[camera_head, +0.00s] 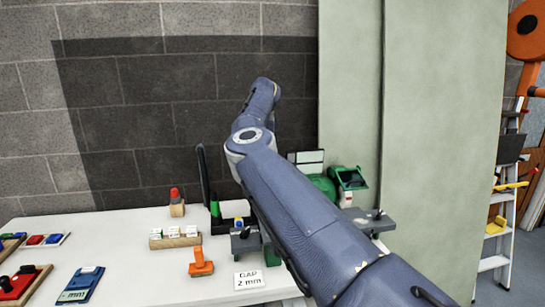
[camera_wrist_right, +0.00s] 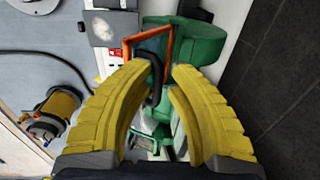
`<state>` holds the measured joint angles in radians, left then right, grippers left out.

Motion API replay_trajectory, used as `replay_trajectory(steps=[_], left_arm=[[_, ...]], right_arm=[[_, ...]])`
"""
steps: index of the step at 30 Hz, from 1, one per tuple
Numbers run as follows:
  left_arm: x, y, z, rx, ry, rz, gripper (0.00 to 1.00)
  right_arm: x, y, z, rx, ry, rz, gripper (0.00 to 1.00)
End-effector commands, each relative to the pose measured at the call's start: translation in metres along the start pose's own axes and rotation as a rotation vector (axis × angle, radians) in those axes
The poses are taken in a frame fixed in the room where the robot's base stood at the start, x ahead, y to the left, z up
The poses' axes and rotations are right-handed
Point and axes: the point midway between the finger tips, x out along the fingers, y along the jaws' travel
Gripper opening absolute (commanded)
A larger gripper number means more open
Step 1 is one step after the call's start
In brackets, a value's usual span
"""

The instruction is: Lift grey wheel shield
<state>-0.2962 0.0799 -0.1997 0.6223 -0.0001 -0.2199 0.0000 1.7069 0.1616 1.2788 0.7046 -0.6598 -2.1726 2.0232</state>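The green bench grinder (camera_head: 325,184) stands on the bench, partly hidden behind my right arm. A dark-framed, green-tinted shield (camera_head: 350,178) is on its right side. In the right wrist view, my right gripper (camera_wrist_right: 160,75) has its yellow fingers spread, facing the green grinder (camera_wrist_right: 200,45). A dark grey curved part (camera_wrist_right: 153,88) shows in the gap between the fingers; I cannot tell whether it belongs to the grey wheel shield or whether a finger touches it. An orange-framed shield (camera_wrist_right: 150,42) lies just beyond the fingertips. My left gripper is not in view.
The white bench (camera_head: 130,235) holds an orange stamp-like tool (camera_head: 200,262), a wooden block with white pieces (camera_head: 175,238) and a "2 mm" card (camera_head: 249,279). A brass-coloured motor-like object (camera_wrist_right: 55,110) shows in the right wrist view. A stepladder (camera_head: 497,225) stands at right.

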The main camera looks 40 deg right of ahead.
Motion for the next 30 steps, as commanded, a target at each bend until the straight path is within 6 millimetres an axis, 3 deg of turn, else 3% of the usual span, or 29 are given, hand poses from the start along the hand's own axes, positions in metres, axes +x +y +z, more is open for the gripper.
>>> replay_trajectory(steps=[4, 14, 20, 30], left_arm=[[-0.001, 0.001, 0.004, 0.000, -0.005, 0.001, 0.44], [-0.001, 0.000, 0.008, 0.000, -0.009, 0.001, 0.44], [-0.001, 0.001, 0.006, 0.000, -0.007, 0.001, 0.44], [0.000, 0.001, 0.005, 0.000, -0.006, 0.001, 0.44]], right_arm=[[-0.001, 0.000, 0.000, -0.001, 0.000, -0.001, 0.33], [-0.005, 0.000, 0.000, -0.001, -0.001, -0.002, 0.33], [-0.031, -0.001, 0.001, -0.002, -0.003, -0.004, 0.33], [-0.092, 0.000, 0.000, -0.003, -0.002, -0.003, 0.33]])
